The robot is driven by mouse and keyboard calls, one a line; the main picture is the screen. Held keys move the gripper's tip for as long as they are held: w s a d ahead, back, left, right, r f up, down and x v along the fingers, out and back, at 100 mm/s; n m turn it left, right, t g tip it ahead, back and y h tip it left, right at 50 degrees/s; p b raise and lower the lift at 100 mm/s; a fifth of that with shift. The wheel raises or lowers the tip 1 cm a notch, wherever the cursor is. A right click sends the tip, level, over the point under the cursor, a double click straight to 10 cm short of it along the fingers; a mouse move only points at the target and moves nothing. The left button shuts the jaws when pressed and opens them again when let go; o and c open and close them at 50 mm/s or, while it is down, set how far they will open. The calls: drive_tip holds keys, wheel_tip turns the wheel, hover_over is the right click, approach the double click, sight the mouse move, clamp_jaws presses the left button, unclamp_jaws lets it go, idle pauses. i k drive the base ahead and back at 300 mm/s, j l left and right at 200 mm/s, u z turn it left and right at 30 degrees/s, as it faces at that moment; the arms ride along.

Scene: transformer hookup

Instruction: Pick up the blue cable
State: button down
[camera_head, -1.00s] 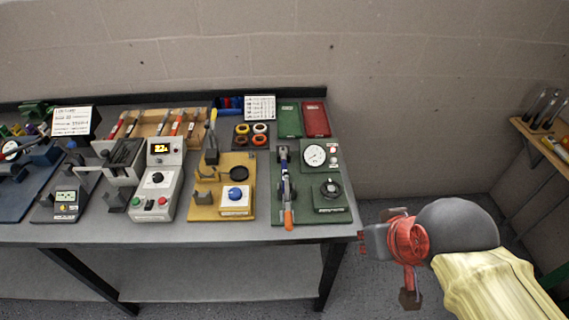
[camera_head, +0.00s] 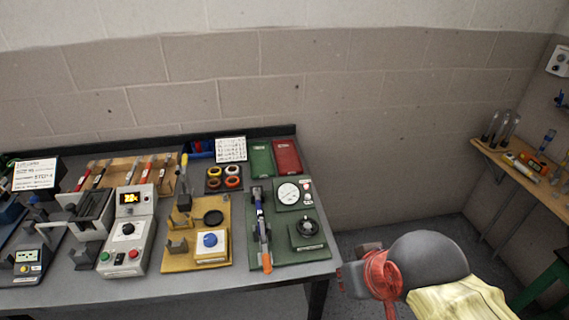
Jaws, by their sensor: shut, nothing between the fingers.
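I cannot pick out a blue cable for certain. A small blue item (camera_head: 199,149) lies at the back of the bench, left of a white printed card, too small to make out. Another blue item (camera_head: 548,138) stands on the shelf at the right. My gripper (camera_head: 345,279) is at the lower right, off the bench's right end, in front of the floor. It is shut and empty, and touches neither blue item.
The grey bench (camera_head: 185,285) holds a grey control box (camera_head: 126,232), a yellow fixture (camera_head: 193,262), a green gauge board (camera_head: 290,257), tape rings (camera_head: 232,182), and green and red folders (camera_head: 288,156). A wooden shelf (camera_head: 500,165) with tools is on the right wall.

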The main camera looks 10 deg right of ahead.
sight(257, 194)
drive_tip(key=i+j+z, duration=0.15)
drive_tip(key=j, duration=0.2)
drive_tip(key=i+j+z, duration=0.2)
drive_tip(key=j, duration=0.2)
drive_tip(key=i+j+z, duration=0.15)
drive_tip(key=j, duration=0.25)
drive_tip(key=i+j+z, duration=0.15)
drive_tip(key=j, duration=0.3)
drive_tip(key=k+l, duration=0.05)
